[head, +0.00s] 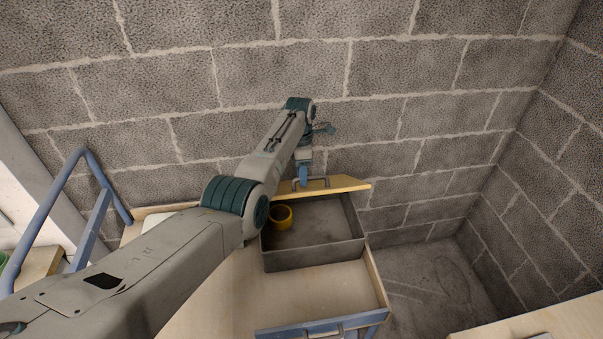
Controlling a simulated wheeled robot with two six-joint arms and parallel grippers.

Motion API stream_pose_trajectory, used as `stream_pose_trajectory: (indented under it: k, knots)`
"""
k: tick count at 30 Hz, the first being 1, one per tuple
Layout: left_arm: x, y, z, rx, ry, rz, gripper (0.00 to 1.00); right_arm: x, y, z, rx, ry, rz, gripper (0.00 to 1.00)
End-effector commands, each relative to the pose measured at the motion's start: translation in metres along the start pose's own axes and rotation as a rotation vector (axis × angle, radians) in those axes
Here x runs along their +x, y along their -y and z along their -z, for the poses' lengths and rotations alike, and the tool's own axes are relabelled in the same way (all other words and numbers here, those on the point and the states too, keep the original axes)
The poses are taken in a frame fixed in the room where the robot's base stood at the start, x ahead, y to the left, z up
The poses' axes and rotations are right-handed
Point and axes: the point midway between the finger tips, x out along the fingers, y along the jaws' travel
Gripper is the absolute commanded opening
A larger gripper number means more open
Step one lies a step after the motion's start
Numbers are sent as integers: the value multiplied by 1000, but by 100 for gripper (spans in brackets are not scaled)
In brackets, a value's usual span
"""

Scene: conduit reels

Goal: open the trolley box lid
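The trolley box (315,256) is a grey open-topped box on the wooden trolley top (222,290). Its yellow lid (345,184) stands raised along the back edge of the box, tilted up, so the inside shows. A grey handle (319,180) is on the lid. A yellow ring, like a tape roll (281,217), lies inside the box at the left. My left gripper (303,177) points down at the lid beside the handle. Its fingers are small and partly hidden, so I cannot tell whether they grip it. My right gripper is not in view.
A blue tubular rail (88,225) rises at the left. A blue edge with a handle (322,330) is at the trolley's near side. A block wall (420,130) stands close behind. Bare floor (435,280) lies to the right, with a wooden surface (560,325) at bottom right.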

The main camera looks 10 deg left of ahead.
Motion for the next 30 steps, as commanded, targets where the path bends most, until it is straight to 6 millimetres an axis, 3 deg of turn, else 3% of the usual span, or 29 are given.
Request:
stream_pose_trajectory:
  k: [8, 21, 30]
  knots:
    - [-5, 0, -1, 1, 2, -2, 34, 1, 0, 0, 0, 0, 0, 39]
    - [-83, -1, 0, 0, 2, -3, 34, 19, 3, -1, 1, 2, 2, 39]
    - [-108, 0, 0, 0, 1, -1, 34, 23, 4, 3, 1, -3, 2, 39]
